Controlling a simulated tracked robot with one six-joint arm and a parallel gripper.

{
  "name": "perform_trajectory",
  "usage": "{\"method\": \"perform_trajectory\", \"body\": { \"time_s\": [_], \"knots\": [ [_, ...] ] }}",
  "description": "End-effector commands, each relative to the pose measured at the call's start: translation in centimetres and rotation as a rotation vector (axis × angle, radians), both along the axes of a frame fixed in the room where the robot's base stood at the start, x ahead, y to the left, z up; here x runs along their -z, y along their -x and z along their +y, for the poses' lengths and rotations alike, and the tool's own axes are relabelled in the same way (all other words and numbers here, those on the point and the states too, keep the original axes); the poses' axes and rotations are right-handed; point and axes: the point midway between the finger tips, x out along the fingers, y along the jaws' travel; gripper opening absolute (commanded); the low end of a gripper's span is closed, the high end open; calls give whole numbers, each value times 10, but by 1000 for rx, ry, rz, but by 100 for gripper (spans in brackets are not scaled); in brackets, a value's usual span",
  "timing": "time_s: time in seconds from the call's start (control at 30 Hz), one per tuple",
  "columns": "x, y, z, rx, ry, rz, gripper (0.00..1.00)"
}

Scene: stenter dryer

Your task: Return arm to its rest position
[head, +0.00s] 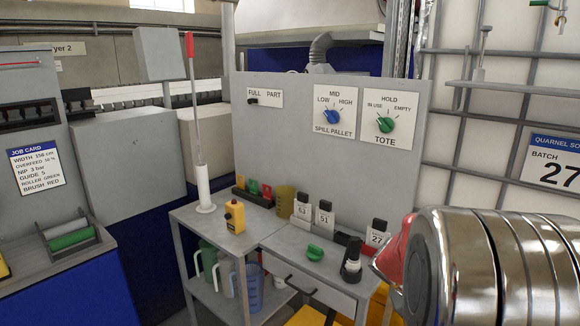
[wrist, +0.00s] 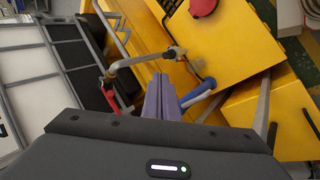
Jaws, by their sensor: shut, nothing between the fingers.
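My gripper (wrist: 159,98) shows in the wrist view, its two purple-grey fingers pressed together with nothing between them. It points at a yellow cabinet (wrist: 225,52) and a bent grey pipe (wrist: 140,61). I cannot tell how far the fingertips are from these. In the head view a large shiny metal link of my arm (head: 495,265) fills the lower right. The gripper itself does not show there.
In the wrist view a red handle (wrist: 108,92) and a blue handle (wrist: 197,94) flank the fingers. In the head view a grey bench (head: 222,238) stands left of my arm, before a grey panel with knobs (head: 290,150). A white-panelled grid (head: 500,195) stands behind my arm.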

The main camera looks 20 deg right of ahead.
Motion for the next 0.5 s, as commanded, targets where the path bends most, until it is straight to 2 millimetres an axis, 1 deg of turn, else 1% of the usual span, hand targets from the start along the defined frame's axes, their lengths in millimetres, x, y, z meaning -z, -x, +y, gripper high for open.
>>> {"method": "perform_trajectory", "body": {
  "time_s": [0.03, 0.1, 0.5],
  "knots": [
    [-3, -1, 14, -10, -23, -10, 0],
    [-5, -1, 33, -20, -60, -21, 0],
    [-18, -7, 138, -116, -249, -114, 0]
  ]
}}
